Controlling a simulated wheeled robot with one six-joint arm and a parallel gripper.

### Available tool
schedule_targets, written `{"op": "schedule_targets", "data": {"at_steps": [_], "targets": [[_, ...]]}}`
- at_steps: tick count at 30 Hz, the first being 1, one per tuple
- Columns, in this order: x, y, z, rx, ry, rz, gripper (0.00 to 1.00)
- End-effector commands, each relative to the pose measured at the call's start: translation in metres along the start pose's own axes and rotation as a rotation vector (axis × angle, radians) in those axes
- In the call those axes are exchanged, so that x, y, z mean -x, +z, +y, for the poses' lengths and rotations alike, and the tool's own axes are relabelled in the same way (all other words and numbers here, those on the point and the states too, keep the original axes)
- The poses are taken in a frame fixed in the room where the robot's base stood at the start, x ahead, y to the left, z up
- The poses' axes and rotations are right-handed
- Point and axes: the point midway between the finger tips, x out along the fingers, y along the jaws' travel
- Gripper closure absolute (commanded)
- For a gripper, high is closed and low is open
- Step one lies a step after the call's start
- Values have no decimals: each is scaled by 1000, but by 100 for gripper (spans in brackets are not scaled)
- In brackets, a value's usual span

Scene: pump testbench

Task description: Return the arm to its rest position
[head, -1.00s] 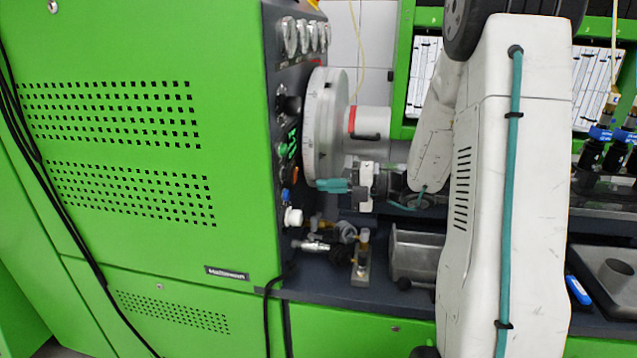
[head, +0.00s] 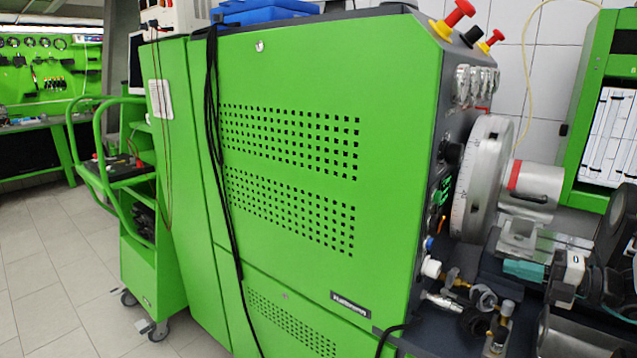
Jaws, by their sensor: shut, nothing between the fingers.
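My gripper (head: 523,271) is at the right side of the head view, with its teal fingertips together and nothing between them. The fingers point left, in front of the testbench's machine bed, below and to the right of the large silver disc (head: 481,180). The white and black gripper body (head: 572,272) is just right of the fingers. Most of my arm is cut off by the right edge of the picture. The gap between gripper and bench parts is hard to judge.
The green testbench cabinet (head: 290,70) fills the middle. Valves and fittings (head: 480,300) stick out below the disc. A green trolley (head: 150,260) stands at the left on clear tiled floor (head: 50,270). A workbench (head: 40,125) is behind it.

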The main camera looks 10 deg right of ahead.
Motion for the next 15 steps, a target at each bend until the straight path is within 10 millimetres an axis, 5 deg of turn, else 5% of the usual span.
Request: {"op": "schedule_targets", "data": {"at_steps": [5, 15], "targets": [[-2, -52, -6, 435, -73, 229, 100], [-9, -177, 43, 1566, 165, 1070, 100]]}}
